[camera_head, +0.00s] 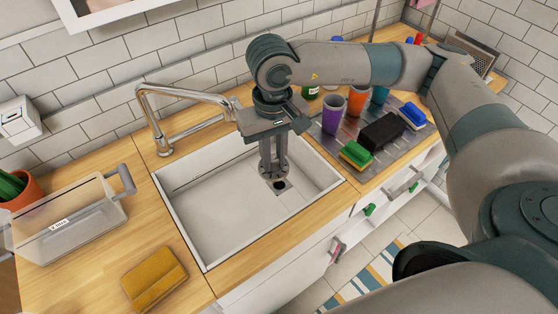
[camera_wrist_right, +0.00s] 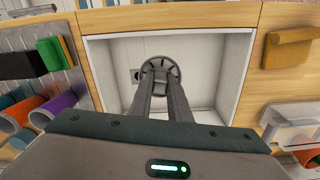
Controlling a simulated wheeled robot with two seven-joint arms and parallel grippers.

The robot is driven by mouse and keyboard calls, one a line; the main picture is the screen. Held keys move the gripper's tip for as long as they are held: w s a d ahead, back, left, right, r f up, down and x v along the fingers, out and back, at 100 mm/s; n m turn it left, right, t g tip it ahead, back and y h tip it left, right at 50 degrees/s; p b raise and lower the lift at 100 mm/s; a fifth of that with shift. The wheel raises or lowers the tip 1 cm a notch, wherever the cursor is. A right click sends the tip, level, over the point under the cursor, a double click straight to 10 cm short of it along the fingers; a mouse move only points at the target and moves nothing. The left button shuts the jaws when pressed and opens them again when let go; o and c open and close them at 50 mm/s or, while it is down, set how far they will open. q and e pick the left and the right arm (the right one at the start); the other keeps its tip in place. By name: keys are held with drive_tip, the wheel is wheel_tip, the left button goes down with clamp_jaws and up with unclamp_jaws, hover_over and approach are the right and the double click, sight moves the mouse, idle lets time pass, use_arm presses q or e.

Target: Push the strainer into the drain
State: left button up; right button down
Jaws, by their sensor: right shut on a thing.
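My right gripper (camera_head: 273,165) reaches down into the white sink (camera_head: 215,205), fingers pointing at its floor. In the right wrist view its fingers (camera_wrist_right: 161,88) are shut on the strainer (camera_wrist_right: 161,68), a round grey slotted disc at the fingertips. The drain (camera_head: 279,185) is a dark hole in a square plate on the sink floor, just beside the fingertips. The drain also shows in the wrist view (camera_wrist_right: 136,75), left of the strainer and partly covered by it. I cannot tell the strainer's height above the floor. My left gripper is out of view.
A chrome faucet (camera_head: 155,125) stands behind the sink. Right of it are cups (camera_head: 331,115), a green-yellow sponge (camera_head: 355,155) and a black block (camera_head: 383,132) on a metal drainboard. A clear container (camera_head: 75,225) and brown cloth (camera_head: 153,278) lie left. The sink's left part is empty.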

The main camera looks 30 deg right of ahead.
drive_tip(key=w+d+f+m, duration=0.3)
drive_tip(key=w+m, duration=0.2)
drive_tip(key=m, duration=0.2)
drive_tip(key=w+d+f+m, duration=0.2)
drive_tip(key=w+d+m, duration=0.1)
drive_tip(key=w+m, duration=0.35)
wheel_tip(320, 180, down, 14)
drive_tip(key=d+m+b, duration=0.1)
drive_tip(key=m, duration=0.1)
drive_tip(key=shift+d+r, duration=0.2)
drive_tip(key=shift+d, duration=0.05)
drive_tip(key=shift+b, duration=0.35)
